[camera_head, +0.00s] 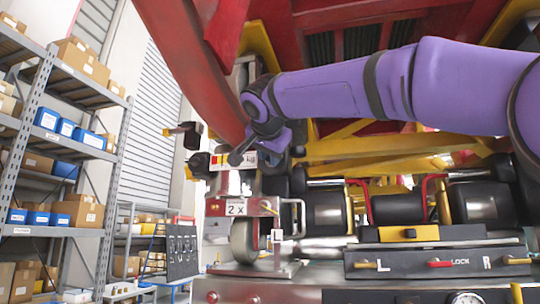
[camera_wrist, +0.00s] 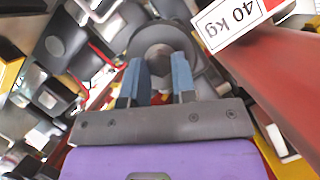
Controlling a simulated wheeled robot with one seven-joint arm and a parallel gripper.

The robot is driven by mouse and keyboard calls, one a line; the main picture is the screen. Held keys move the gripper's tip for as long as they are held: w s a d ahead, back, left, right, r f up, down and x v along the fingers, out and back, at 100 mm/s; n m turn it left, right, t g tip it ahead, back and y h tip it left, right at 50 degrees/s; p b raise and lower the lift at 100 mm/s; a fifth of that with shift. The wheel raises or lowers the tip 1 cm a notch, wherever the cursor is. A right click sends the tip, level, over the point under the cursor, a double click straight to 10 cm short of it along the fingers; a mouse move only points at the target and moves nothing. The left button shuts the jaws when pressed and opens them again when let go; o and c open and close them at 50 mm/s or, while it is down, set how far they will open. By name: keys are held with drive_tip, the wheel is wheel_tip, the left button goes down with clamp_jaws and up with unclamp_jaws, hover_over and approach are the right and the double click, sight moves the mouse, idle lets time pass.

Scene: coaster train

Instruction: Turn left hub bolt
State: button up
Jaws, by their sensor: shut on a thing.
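My gripper (camera_wrist: 159,72) has two blue fingers in front of a round grey hub (camera_wrist: 165,32) in the wrist view. The fingers stand a little apart, shut on what appears to be the left hub bolt, which they and the hub's shadow mostly hide. In the head view my purple arm reaches in from the right, and my gripper (camera_head: 243,154) points left and down beside a red, yellow and white label plate (camera_head: 220,162). The fingertips and the bolt are too small to make out there. How far the bolt is turned cannot be told.
A slanted red beam (camera_wrist: 275,75) runs close to my gripper at the right in the wrist view. A white "40 kg" label (camera_wrist: 228,17) is above it. Below my gripper are a "2 X" tag (camera_head: 236,209) and a wheel (camera_head: 243,243). Shelves (camera_head: 60,130) stand at the far left.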

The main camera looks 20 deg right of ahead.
idle(0.3)
drive_tip(key=o, duration=0.9)
drive_tip(key=shift+s, duration=0.1)
drive_tip(key=v, duration=1)
drive_tip(key=shift+s+a+r, duration=0.15)
drive_tip(key=shift+s, duration=0.15)
